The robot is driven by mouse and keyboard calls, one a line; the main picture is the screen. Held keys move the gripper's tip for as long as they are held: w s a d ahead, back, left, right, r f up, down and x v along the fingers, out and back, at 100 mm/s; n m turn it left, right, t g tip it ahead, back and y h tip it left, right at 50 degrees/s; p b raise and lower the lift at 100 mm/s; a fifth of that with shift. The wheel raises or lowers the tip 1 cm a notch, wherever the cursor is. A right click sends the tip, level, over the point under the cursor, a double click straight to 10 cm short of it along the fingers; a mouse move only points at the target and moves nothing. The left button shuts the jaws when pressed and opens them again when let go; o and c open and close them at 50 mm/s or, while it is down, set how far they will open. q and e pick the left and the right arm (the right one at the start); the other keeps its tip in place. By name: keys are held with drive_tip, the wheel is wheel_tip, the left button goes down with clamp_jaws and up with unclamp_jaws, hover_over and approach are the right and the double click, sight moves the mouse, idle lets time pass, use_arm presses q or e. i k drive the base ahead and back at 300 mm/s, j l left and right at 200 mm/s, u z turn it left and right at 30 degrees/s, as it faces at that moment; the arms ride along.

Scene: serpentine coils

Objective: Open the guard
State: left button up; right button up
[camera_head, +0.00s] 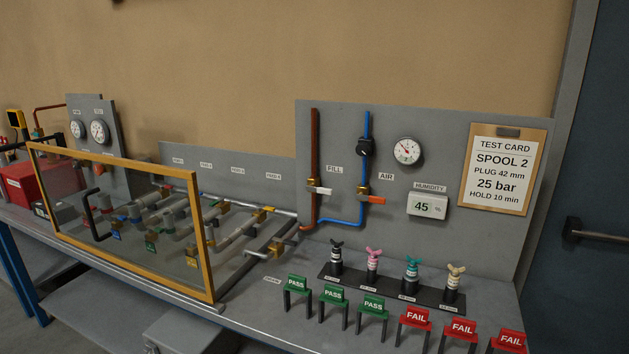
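The guard (203,240) is a clear panel in a yellow frame. It stands upright along the front of the bench at the left, in front of the pipe coils. A black handle (88,212) shows near its left side. The pipes and small coloured tags (151,245) show through the panel. The panel's lower edge is close to a light rail on the bench front. Neither of my grippers is in view.
Right of the guard, a rack (395,288) holds several plugs, with green PASS signs (332,294) and red FAIL signs (415,318) before it. A grey back panel (450,150) carries valves, a gauge (407,151) and a test card (504,170). A red box (30,182) sits far left.

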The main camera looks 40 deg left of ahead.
sight(210, 296)
drive_tip(key=u, duration=2.4)
